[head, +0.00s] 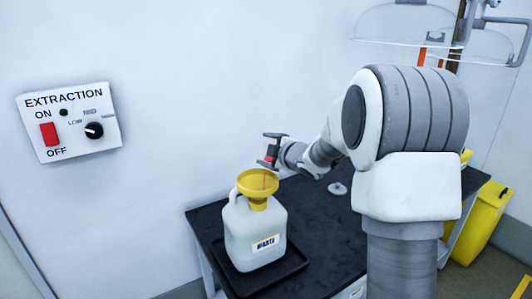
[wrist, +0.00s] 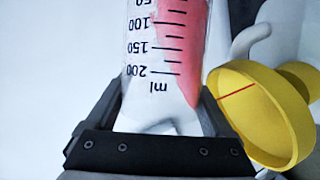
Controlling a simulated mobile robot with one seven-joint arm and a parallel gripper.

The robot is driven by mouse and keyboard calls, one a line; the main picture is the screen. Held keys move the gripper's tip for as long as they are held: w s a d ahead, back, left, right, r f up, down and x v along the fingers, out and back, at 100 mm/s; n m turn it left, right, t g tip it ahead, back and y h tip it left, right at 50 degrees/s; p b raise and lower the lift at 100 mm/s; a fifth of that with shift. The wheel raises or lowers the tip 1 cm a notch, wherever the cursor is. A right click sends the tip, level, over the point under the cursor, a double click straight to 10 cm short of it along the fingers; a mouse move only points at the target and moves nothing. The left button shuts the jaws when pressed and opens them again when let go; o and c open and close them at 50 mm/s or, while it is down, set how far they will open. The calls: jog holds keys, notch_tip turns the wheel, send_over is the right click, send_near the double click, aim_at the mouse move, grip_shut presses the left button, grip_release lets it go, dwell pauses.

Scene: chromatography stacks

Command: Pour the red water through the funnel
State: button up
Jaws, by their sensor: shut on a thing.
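My gripper (wrist: 160,115) is shut on a clear graduated vessel (wrist: 140,55) marked in ml. Red water (wrist: 188,45) lies along the vessel's right side in the wrist view, its slanted surface showing that the vessel is tipped. In the head view my gripper (head: 271,150) holds it above the yellow funnel (head: 257,182). The funnel sits in the mouth of a white jug (head: 242,235) labelled WASTE. In the wrist view the funnel (wrist: 268,115) is at the right, with a thin red line across its bowl; I cannot tell whether this is falling water. The vessel's mouth is out of the wrist view.
The jug stands on a black tray (head: 290,262) on a dark table (head: 325,230). A small pale round object (head: 337,188) lies behind. An EXTRACTION panel (head: 70,122) is on the left wall. Yellow bins (head: 490,215) stand at the right.

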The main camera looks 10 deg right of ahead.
jog(key=shift+b, duration=1)
jog(key=shift+a+r+n+b, duration=0.1)
jog(key=shift+n+b, duration=0.3)
jog(key=shift+b, duration=0.3)
jog(key=shift+s+a+n+t+b, duration=0.1)
jog(key=shift+n+t+b, duration=0.25)
jog(key=shift+b, duration=1.05)
jog(key=shift+h+b, duration=0.3)
jog(key=shift+b, duration=0.1)
jog(key=shift+a+f+t+b, duration=0.1)
jog(key=shift+f+t+b, duration=0.15)
jog(key=shift+b, duration=0.55)
jog(key=shift+s+n+b, duration=0.1)
jog(key=shift+n+b, duration=0.35)
jog(key=shift+b, duration=0.5)
jog(key=shift+r, duration=0.1)
jog(key=shift+s+a+f+n+t+b, duration=0.15)
jog(key=shift+n+t+b, duration=0.25)
jog(key=shift+b, duration=1.2)
